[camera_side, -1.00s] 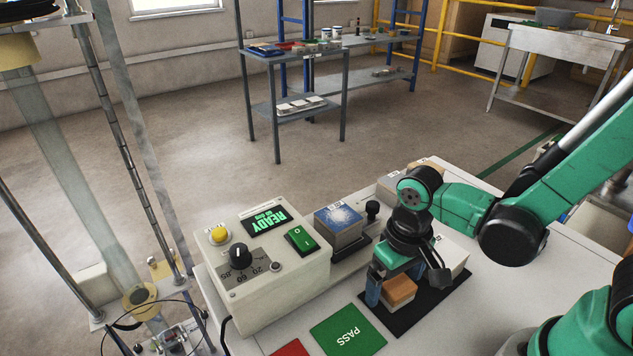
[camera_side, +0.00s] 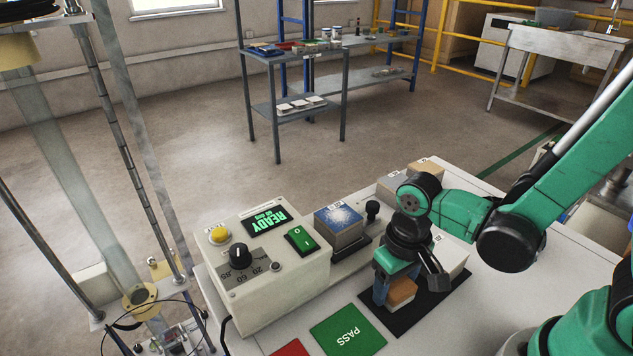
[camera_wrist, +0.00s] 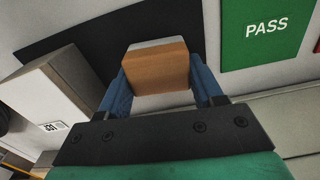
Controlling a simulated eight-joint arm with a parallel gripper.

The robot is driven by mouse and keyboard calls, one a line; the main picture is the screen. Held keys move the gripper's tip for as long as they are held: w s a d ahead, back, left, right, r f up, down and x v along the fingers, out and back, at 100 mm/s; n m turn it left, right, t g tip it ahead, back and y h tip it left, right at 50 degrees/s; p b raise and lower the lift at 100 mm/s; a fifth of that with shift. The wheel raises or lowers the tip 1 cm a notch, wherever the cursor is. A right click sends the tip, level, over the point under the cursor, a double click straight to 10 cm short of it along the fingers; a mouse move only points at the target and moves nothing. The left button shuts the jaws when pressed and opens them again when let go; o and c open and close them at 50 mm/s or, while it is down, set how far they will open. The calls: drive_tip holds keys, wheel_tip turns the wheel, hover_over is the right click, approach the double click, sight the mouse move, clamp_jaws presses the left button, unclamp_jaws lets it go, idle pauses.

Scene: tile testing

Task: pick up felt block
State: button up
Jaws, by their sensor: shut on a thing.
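The felt block, an orange-brown block with a pale layer at one end (camera_side: 402,291), is at the black mat (camera_side: 420,308) in the side view. In the wrist view the block (camera_wrist: 156,68) sits between the two blue fingers of my gripper (camera_wrist: 158,84), which are shut on its sides. In the side view my gripper (camera_side: 394,284) points down over the block, and its near finger hides part of it. I cannot tell whether the block touches the mat or is just above it.
A pale labelled block (camera_side: 458,262) stands close beside my gripper on the mat. A blue-topped block (camera_side: 338,222), a control box with a READY display (camera_side: 262,262), and a green PASS pad (camera_side: 348,329) are to the left. A red pad (camera_side: 290,348) lies at the front.

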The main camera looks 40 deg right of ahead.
drive_tip(key=shift+r, duration=0.1)
wheel_tip(320, 180, up, 20)
idle(0.8)
